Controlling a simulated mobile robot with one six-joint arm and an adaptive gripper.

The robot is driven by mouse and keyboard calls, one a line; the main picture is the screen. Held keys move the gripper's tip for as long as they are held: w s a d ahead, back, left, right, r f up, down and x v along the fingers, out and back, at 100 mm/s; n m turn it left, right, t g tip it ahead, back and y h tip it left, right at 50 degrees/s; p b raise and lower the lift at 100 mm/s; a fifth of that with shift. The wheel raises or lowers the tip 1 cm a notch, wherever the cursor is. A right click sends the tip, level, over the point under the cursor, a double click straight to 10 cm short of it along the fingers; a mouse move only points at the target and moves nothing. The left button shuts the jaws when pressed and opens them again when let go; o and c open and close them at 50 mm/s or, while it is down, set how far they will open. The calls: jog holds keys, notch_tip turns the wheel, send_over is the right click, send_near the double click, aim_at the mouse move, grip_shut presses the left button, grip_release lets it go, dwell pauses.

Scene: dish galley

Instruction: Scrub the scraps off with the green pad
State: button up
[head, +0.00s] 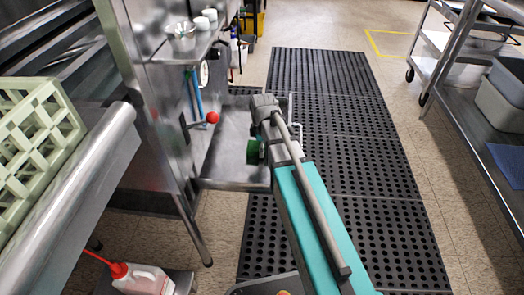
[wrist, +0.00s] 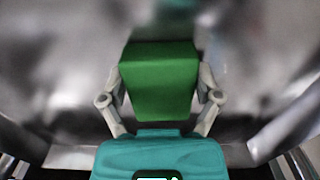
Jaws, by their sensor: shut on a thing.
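The green pad (wrist: 160,66) is a thick green block between the two grey fingers of my gripper (wrist: 158,90) in the wrist view. My gripper is shut on it, one finger at each side. In the head view the pad (head: 253,151) shows as a small green patch at the left of my arm's end, over the right part of a metal basin (head: 222,165). My arm hides most of the gripper there. The wrist view behind the pad is blurred grey metal. I can make out no scraps, and I cannot tell whether the pad touches a surface.
A red-knobbed lever (head: 212,117) stands at the basin's left. A pale green rack (head: 40,130) is at far left. A jug (head: 142,281) stands low at front left. Bowls (head: 181,38) sit on a shelf. A metal cart (head: 462,50) is at right; black mats (head: 350,150) cover the floor.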

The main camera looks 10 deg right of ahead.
jog(key=shift+w+d, duration=0.1)
jog(key=shift+w, duration=0.2)
jog(key=shift+w+d, duration=0.3)
jog(key=shift+w, duration=0.65)
jog(key=shift+w+d, duration=0.3)
jog(key=shift+w, duration=0.6)
jog(key=shift+r, duration=0.15)
notch_tip(320, 180, up, 6)
jog(key=p, duration=0.6)
jog(key=shift+r+p, duration=1.45)
jog(key=shift+p, duration=0.2)
jog(key=shift+s+a, duration=0.1)
jog(key=shift+s, duration=0.1)
